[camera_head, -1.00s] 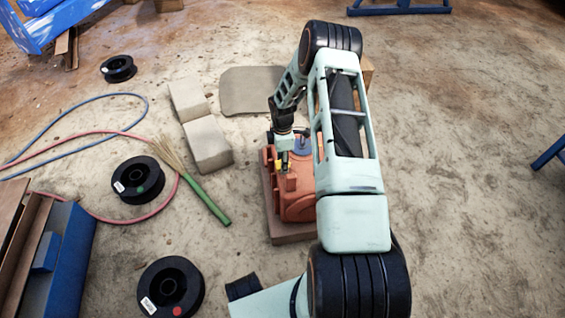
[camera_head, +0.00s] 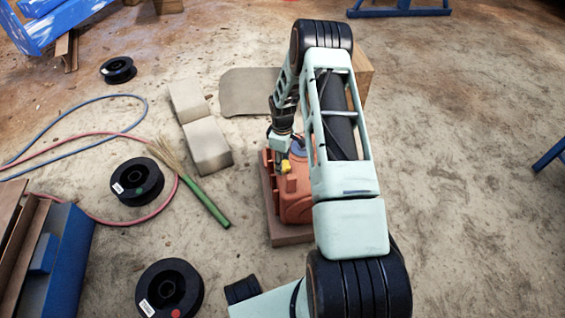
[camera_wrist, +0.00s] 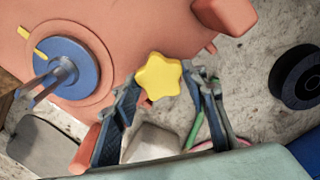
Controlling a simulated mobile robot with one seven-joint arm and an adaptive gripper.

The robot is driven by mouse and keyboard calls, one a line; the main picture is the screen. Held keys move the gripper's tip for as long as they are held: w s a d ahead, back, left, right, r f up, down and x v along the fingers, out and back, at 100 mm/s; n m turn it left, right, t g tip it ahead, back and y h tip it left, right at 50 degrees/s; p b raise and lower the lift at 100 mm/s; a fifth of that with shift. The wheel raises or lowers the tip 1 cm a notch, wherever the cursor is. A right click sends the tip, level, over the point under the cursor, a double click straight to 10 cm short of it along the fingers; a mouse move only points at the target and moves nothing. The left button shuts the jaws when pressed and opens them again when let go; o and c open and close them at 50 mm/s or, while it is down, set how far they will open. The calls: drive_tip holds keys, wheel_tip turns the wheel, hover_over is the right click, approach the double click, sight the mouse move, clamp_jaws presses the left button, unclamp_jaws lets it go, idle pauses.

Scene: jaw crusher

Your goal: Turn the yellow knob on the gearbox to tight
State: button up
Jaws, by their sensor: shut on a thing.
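The orange gearbox (camera_head: 297,200) sits on a brown base slab on the floor, partly hidden by my arm. Its yellow star-shaped knob (camera_head: 286,167) also shows clearly in the wrist view (camera_wrist: 159,77). My gripper (camera_wrist: 164,82) is shut on the yellow knob, with one blue-grey finger on each side of it. In the head view my gripper (camera_head: 283,157) is small, pointing down at the gearbox's upper left part. No tight mark can be read beside the knob.
A blue disc with a shaft (camera_wrist: 58,68) lies on the gearbox left of the knob in the wrist view, beside a yellow mark. Pale blocks (camera_head: 206,145), a green-handled brush (camera_head: 205,200) and black spools (camera_head: 137,181) lie to the left. The floor at right is mostly clear.

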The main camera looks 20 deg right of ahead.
idle(0.3)
drive_tip(key=o, duration=1.2)
drive_tip(key=shift+c, duration=0.2)
drive_tip(key=shift+r, duration=0.1)
wheel_tip(320, 180, up, 12)
